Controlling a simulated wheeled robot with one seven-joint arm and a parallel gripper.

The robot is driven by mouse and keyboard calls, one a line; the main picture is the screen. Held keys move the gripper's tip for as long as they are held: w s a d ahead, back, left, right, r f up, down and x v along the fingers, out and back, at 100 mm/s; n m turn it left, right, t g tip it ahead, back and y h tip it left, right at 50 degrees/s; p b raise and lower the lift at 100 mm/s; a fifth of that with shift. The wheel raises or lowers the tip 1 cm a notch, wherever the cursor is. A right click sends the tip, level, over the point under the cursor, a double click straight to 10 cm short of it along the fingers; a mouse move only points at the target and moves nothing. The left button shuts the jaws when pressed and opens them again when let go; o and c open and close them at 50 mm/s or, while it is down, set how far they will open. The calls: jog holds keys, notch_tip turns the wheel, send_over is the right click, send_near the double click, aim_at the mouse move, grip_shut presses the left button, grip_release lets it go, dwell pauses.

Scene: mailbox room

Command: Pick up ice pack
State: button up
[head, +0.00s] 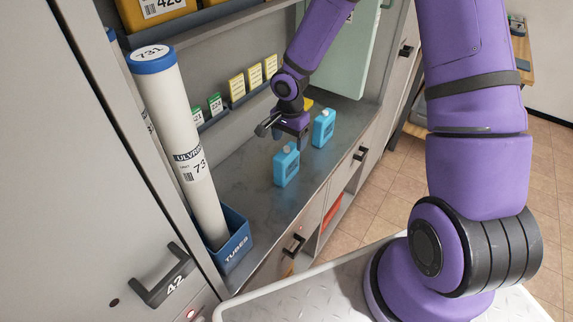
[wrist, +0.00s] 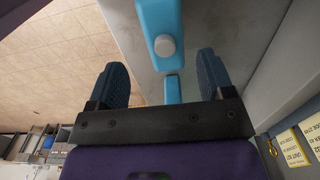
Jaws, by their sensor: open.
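Two light blue ice packs with pale caps stand upright on the grey counter in the head view. The nearer ice pack (head: 286,167) is at the counter's middle, and the farther ice pack (head: 323,129) is to its right and behind. My gripper (head: 280,138) is above the counter, close to the nearer pack. In the wrist view my gripper (wrist: 163,82) is open, with its two dark fingers apart and nothing clasped. One blue pack (wrist: 158,18) with its round cap shows ahead of the fingers. Another blue piece (wrist: 172,89) shows between them, partly hidden by the gripper's body.
A tall white tube (head: 180,145) with a blue lid stands in a blue bin (head: 232,243) at the left. Small green and yellow boxes (head: 254,77) line the back ledge. An upper shelf (head: 225,20) overhangs the counter. The front counter (head: 255,215) is bare.

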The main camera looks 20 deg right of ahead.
aim_at(286, 151)
jog(key=shift+w+a+f, duration=0.1)
jog(key=shift+a+f, duration=0.15)
jog(key=shift+f, duration=1.5)
jog(key=shift+a+f, duration=0.2)
jog(key=shift+f, duration=1.55)
jog(key=shift+c, duration=0.4)
jog(key=c, duration=1.1)
jog(key=shift+c, duration=0.2)
jog(key=shift+r, duration=0.15)
